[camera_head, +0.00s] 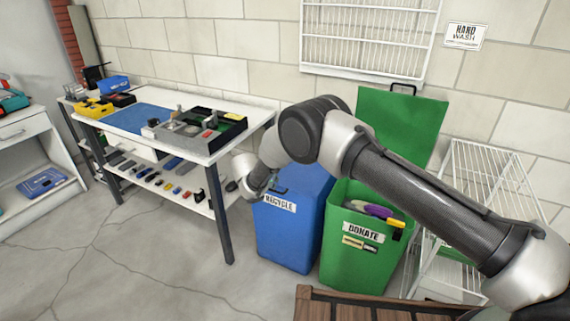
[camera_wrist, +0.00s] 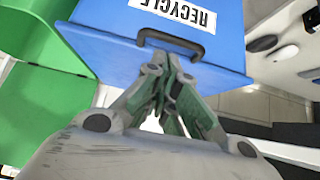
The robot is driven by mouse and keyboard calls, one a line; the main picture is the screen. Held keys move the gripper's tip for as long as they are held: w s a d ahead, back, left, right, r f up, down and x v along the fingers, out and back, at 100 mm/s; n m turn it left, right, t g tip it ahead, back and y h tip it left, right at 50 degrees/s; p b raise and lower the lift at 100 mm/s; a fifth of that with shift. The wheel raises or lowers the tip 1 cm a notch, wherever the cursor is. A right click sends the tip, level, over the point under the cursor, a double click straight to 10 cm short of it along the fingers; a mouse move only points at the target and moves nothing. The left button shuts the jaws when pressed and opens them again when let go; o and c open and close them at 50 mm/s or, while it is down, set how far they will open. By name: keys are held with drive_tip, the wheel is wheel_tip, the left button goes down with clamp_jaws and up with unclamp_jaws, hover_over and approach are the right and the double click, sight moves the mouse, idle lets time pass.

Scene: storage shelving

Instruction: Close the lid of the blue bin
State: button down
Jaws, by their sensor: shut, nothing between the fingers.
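The blue bin (camera_head: 285,238), labelled RECYCLE, stands beside the worktable. Its blue lid (camera_head: 310,182) looks down flat over the top, though my arm hides part of it. In the wrist view the blue lid (camera_wrist: 115,52) shows with its dark handle (camera_wrist: 170,38) at the label-side edge, and the view is upside down. My gripper (camera_wrist: 165,75) is shut and empty, its fingertips close to the handle and over the lid. I cannot tell whether they touch. In the head view the fingertips are not clearly visible.
The green DONATE bin (camera_head: 360,262) stands close on the right, its lid (camera_head: 400,118) raised and items inside. The worktable (camera_head: 150,92) with trays is on the left. A white wire rack (camera_head: 485,165) stands at right.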

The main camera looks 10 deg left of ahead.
wheel_tip(320, 180, down, 6)
drive_tip(key=t, duration=0.1)
drive_tip(key=shift+s+a+f, duration=0.15)
drive_tip(key=shift+s+f, duration=0.05)
drive_tip(key=shift+s, duration=0.1)
drive_tip(key=shift+f, duration=0.1)
